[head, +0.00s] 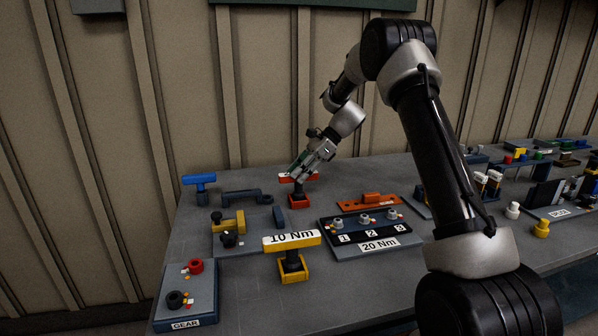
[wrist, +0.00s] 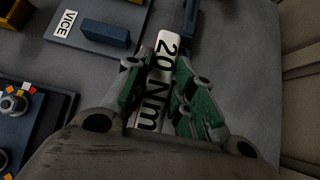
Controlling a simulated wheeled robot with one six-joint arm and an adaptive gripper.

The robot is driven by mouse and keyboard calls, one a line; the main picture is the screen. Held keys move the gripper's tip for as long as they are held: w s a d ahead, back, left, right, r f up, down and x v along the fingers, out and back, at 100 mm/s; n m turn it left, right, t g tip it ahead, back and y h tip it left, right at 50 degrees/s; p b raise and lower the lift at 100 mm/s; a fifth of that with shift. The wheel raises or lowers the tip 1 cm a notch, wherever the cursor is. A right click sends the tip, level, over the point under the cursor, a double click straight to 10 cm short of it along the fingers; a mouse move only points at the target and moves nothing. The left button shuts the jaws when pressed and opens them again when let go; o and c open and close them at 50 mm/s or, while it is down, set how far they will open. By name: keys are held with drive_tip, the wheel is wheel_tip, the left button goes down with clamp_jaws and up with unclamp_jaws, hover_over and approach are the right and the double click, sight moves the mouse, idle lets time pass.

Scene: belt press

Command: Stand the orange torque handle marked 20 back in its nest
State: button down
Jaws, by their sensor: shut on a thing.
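The orange torque handle (head: 284,176) is upright, with its crossbar level and a dark stem below. In the wrist view its white top label (wrist: 163,85) reads 20 Nm. My gripper (head: 300,170) is shut on the crossbar from above. In the wrist view, the green-padded fingers of my gripper (wrist: 163,95) lie on either side of the bar. The orange-red nest (head: 298,202) is directly under the handle, and the stem's lower end meets or enters it. I cannot tell whether the stem is fully seated. The nest is hidden in the wrist view.
A yellow 10 Nm handle (head: 292,240) stands in a yellow nest (head: 293,272) nearer the front. A blue handle (head: 199,180) stands at the left. A dark panel (head: 375,246) marked 20 Nm with numbered posts is to the right. The VICE plate (wrist: 62,28) is nearby.

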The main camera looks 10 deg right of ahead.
drive_tip(key=shift+f, duration=0.3)
drive_tip(key=c, duration=1.1)
unclamp_jaws()
drive_tip(key=v, duration=1.2)
